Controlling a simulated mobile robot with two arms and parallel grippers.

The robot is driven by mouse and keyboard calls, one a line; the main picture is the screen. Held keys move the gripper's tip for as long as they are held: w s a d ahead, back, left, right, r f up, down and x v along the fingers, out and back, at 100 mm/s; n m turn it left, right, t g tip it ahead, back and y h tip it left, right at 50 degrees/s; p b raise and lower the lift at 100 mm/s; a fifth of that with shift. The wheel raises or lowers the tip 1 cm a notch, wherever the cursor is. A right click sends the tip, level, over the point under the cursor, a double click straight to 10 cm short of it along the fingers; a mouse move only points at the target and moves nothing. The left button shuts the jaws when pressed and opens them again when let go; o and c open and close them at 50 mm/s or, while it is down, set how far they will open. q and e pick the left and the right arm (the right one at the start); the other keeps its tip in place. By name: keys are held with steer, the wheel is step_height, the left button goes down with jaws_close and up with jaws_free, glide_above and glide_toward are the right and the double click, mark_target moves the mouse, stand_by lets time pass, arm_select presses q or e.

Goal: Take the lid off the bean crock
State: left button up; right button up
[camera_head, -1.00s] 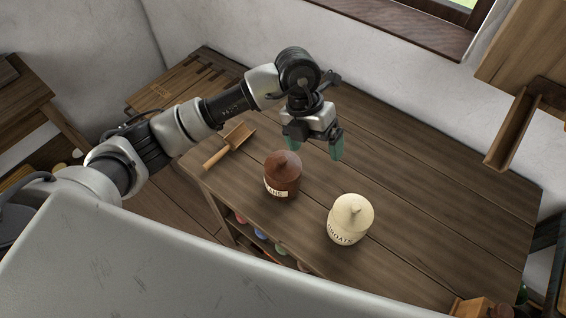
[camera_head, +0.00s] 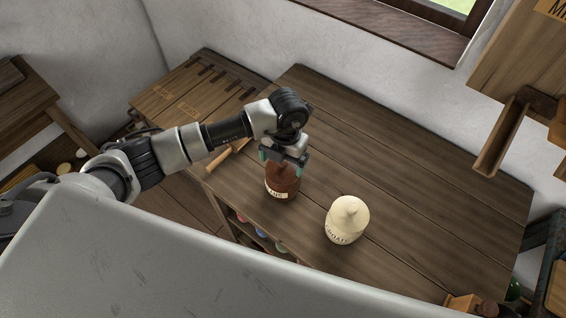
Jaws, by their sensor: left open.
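The bean crock (camera_head: 281,184) is a brown pot with a pale label, standing upright on the wooden table near its left front edge. Its brown lid (camera_head: 284,169) is mostly hidden under my left gripper. My left gripper (camera_head: 282,164) points down over the crock, open, with its green-tipped fingers on either side of the lid's top. I cannot tell whether the fingers touch the lid. My right gripper is not in view.
A cream crock (camera_head: 347,221) with a lid and a label stands to the right of the bean crock. A wooden scoop (camera_head: 232,152) lies behind my left arm. The table (camera_head: 400,170) is clear at the back and right.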

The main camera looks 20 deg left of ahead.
arm_select(q)
steer(key=shift+f, duration=0.65)
steer(key=shift+s, duration=0.1)
steer(key=c, duration=0.9)
steer(key=shift+s+f, duration=0.1)
steer(key=shift+s, duration=0.1)
jaws_close()
